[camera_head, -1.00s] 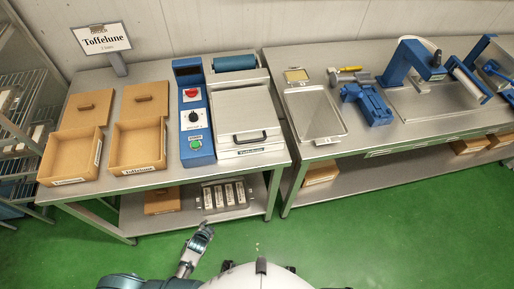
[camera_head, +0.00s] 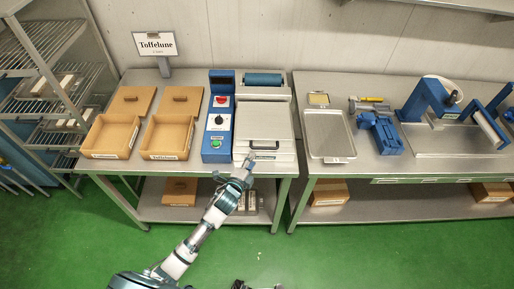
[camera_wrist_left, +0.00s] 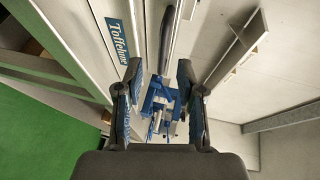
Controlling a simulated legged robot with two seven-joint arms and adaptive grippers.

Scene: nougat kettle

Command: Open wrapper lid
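The wrapper has a flat grey lid (camera_head: 265,122) that is down, with a black bar handle (camera_head: 264,143) along its front edge. A blue control panel (camera_head: 217,122) with a red and a green button stands on its left. My left gripper (camera_head: 249,160) is at the wrapper's front, close to the handle's left end. In the left wrist view, my left gripper (camera_wrist_left: 156,82) has its two fingers apart with nothing held. The black handle (camera_wrist_left: 168,35) shows ahead, between the finger lines, beside the blue Toffelune label (camera_wrist_left: 117,38). Contact with the handle is not visible.
Two open brown boxes (camera_head: 111,136) with lids behind them stand left of the panel. A metal tray (camera_head: 328,134) and blue devices (camera_head: 380,132) are on the right table. A wire rack (camera_head: 58,80) stands far left.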

